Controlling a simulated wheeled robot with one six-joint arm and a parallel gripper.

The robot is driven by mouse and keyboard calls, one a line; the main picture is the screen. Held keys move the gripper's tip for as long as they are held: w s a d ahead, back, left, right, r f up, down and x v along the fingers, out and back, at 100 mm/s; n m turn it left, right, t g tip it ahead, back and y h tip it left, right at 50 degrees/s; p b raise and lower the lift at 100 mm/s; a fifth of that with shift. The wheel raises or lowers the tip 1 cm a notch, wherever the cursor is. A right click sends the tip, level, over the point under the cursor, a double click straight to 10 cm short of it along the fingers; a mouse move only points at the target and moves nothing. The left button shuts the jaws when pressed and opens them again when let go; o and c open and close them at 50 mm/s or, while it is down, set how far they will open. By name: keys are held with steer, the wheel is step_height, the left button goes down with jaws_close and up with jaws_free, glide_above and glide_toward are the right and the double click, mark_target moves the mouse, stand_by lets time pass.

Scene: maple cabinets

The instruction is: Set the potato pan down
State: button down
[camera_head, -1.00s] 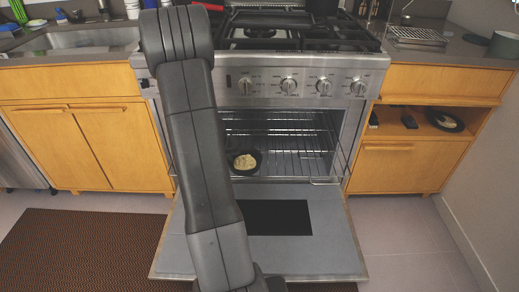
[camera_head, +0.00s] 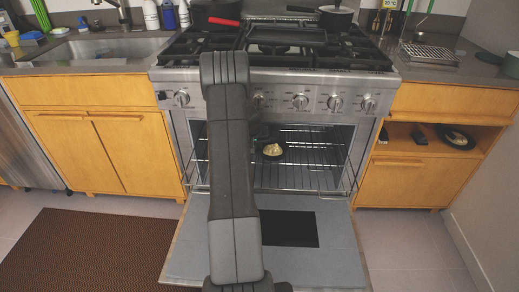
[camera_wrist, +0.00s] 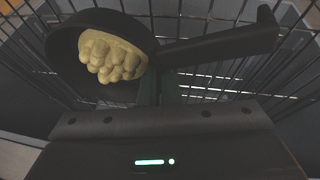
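The potato pan (camera_wrist: 62,62) is a small dark round pan holding a heap of pale yellow potatoes (camera_wrist: 111,57). Its dark handle (camera_wrist: 235,41) runs to the right in the wrist view. My gripper (camera_wrist: 165,88) appears shut on the handle close to the pan's wall; its fingertips are partly hidden. In the head view the potatoes (camera_head: 272,149) show inside the open oven (camera_head: 310,150), near the wire rack. I cannot tell whether the pan touches the rack. My arm hides part of the oven's left side.
The oven door (camera_head: 340,240) is folded down in front. Wire racks (camera_head: 315,176) span the oven, with free room right of the pan. A black pot with a red handle (camera_head: 215,15) and another pan (camera_head: 335,17) stand on the stovetop. A patterned rug (camera_head: 85,250) lies at left.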

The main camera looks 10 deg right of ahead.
mark_target(260, 151)
steer(key=shift+w+d, duration=0.25)
steer(key=shift+w, duration=0.2)
steer(key=shift+f+b, duration=0.3)
steer(key=shift+f, duration=1.4)
steer(key=shift+f, duration=0.2)
steer(key=c, duration=1.6)
jaws_free()
steer(key=shift+c, duration=0.2)
steer(key=shift+r, duration=0.1)
steer(key=shift+s+a+r, duration=0.1)
steer(key=shift+s+r, duration=0.05)
steer(key=shift+r, duration=0.35)
steer(key=p+v, duration=0.1)
steer(key=v, duration=1)
